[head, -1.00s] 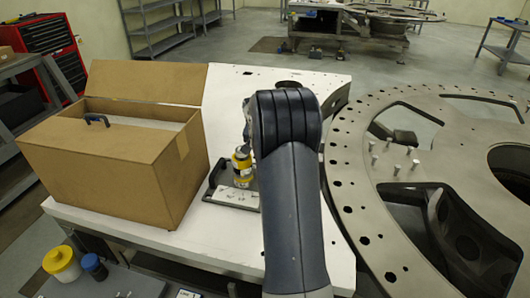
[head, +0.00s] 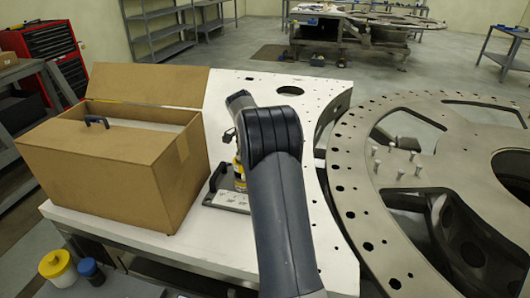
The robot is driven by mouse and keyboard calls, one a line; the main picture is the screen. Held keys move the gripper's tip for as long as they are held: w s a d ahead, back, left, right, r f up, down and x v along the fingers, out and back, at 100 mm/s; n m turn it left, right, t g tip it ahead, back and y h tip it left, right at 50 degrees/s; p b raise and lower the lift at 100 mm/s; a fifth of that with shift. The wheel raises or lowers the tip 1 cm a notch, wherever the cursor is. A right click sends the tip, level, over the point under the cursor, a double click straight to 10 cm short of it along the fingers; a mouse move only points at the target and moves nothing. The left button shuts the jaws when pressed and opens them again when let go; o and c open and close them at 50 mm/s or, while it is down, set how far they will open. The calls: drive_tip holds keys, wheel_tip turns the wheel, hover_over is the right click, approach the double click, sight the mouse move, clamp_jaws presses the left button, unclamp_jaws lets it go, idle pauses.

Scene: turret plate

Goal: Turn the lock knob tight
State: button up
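A yellow and metallic fixture (head: 239,172) stands upright on a dark plate (head: 216,184) with a pale label, on the white table. My arm covers its right side and most of its top. No lock knob can be made out clearly; it may be part of this fixture or hidden by the arm. My wrist (head: 239,103) is above and just behind the fixture. My gripper's fingers are mostly hidden by the arm, so I cannot tell whether they are open or touch the fixture.
An open cardboard box (head: 103,183) stands on the white table (head: 215,250) left of the fixture. A large grey ring plate (head: 345,180) with several upright pins lies to the right. A yellow jar (head: 58,268) and a blue-capped one (head: 90,270) are at the lower left.

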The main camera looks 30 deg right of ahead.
idle(0.4)
drive_tip(key=o, duration=1)
drive_tip(key=b+v, duration=0.1)
drive_tip(key=v, duration=0.9)
drive_tip(key=shift+r, duration=0.4)
drive_tip(key=shift+a, duration=0.1)
